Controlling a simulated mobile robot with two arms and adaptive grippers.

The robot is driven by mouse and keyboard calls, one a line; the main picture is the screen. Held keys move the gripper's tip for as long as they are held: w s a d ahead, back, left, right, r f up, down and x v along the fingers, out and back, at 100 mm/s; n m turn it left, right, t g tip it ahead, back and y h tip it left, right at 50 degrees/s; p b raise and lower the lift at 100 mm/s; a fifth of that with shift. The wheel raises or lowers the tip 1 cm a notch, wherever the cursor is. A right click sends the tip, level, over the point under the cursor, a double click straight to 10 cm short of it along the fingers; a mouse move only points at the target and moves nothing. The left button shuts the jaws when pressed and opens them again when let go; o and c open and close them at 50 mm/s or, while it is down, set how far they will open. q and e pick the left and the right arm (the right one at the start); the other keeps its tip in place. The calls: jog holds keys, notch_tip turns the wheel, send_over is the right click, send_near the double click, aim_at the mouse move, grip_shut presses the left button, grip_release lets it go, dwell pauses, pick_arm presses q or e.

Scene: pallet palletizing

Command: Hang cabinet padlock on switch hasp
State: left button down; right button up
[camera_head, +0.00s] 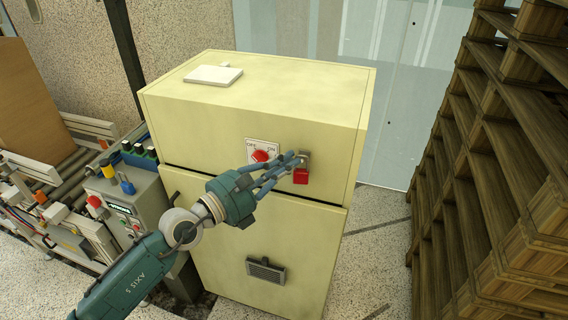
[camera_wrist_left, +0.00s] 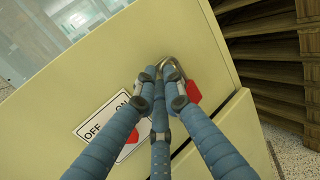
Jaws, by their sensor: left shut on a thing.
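A cream cabinet (camera_head: 262,215) has an OFF/ON plate with a red rotary switch (camera_head: 261,156) on its upper front. My right gripper is out of view.
A control box (camera_head: 124,205) with buttons and a blue padlock (camera_head: 127,186) stands left of the cabinet, beside a roller conveyor (camera_head: 72,172). Stacked wooden pallets (camera_head: 480,180) rise on the right. A white flat item (camera_head: 213,75) lies on the cabinet top.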

pick_arm(q)
jog(key=shift+f, duration=0.35)
